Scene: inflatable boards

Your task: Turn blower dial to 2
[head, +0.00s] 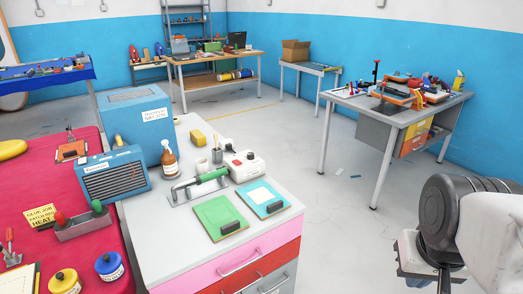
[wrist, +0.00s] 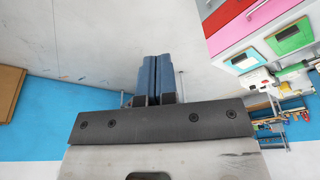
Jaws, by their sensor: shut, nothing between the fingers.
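A blue box with a dark front grille (head: 113,180) stands at the left, on the edge between the red table and the grey-topped cabinet. A taller blue unit (head: 138,122) with a white label stands behind it. A small white device with a red part on top (head: 244,166) sits on the cabinet. I cannot read which is the blower, and no dial or setting is legible. My gripper (wrist: 158,62) is shut and empty in the wrist view, blue fingers together, over open floor well away from the cabinet. In the head view my arm is at the lower right.
The cabinet top (head: 160,224) holds a green-handled tool (head: 203,184), a green board (head: 221,217), a blue board (head: 263,197) and a brown bottle (head: 169,159). A cluttered workbench (head: 390,110) stands at the back right. The floor between is mostly clear.

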